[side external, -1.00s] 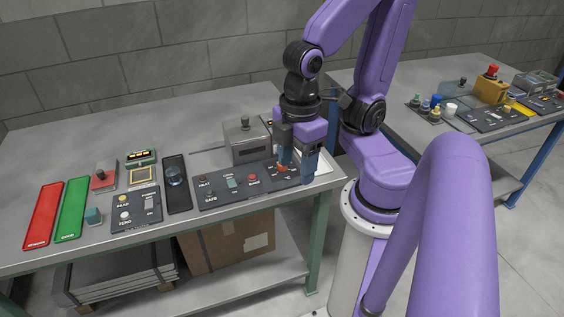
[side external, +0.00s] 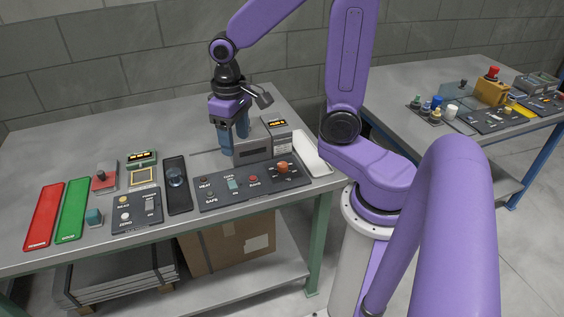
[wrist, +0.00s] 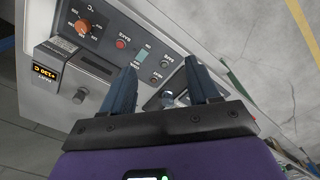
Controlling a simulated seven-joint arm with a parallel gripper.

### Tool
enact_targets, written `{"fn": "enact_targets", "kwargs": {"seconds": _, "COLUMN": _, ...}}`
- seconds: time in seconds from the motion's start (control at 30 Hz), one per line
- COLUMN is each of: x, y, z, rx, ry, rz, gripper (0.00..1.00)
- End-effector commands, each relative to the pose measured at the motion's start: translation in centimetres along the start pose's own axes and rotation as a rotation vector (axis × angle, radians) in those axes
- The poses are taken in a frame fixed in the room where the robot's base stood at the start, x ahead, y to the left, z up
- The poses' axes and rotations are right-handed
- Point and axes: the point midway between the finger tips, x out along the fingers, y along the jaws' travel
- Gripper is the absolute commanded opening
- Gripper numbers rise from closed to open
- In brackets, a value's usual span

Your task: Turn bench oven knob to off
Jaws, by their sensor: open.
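The orange knob (side external: 282,168) sits at the right end of a dark control panel (side external: 240,193). In the wrist view the knob (wrist: 83,27) is at upper left, uncovered, with dial marks around it; its exact setting is too small to read. My gripper (side external: 233,147) is open and empty, by the left part of the oven box and apart from the knob. Its spread fingers (wrist: 162,68) show in the wrist view.
The panel also has a green switch (side external: 232,184) and a red button (side external: 254,181). A black tray (side external: 178,190) with a round clear piece lies left of it. A white tray (side external: 312,152) is at right. The back left of the table is clear.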

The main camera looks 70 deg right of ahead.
Motion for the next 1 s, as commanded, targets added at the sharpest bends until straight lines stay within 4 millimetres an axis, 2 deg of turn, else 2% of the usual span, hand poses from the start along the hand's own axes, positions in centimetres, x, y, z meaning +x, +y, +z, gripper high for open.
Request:
{"fn": "enact_targets", "kwargs": {"seconds": 0.2, "x": 0.5, "y": 2.5, "z": -2.3, "rx": 0.239, "ry": -0.007, "rz": 0.007, "gripper": 0.60}}
{"fn": "enact_targets", "kwargs": {"seconds": 0.5, "x": 1.2, "y": 6.6, "z": -4.0, "rx": 0.565, "ry": -0.019, "rz": 0.015, "gripper": 0.60}}
{"fn": "enact_targets", "kwargs": {"seconds": 0.77, "x": 2.0, "y": 10.4, "z": -3.9, "rx": 0.846, "ry": -0.028, "rz": 0.021, "gripper": 0.60}}
{"fn": "enact_targets", "kwargs": {"seconds": 1.0, "x": 2.8, "y": 13.8, "z": -2.5, "rx": 1.105, "ry": -0.039, "rz": 0.027, "gripper": 0.60}}
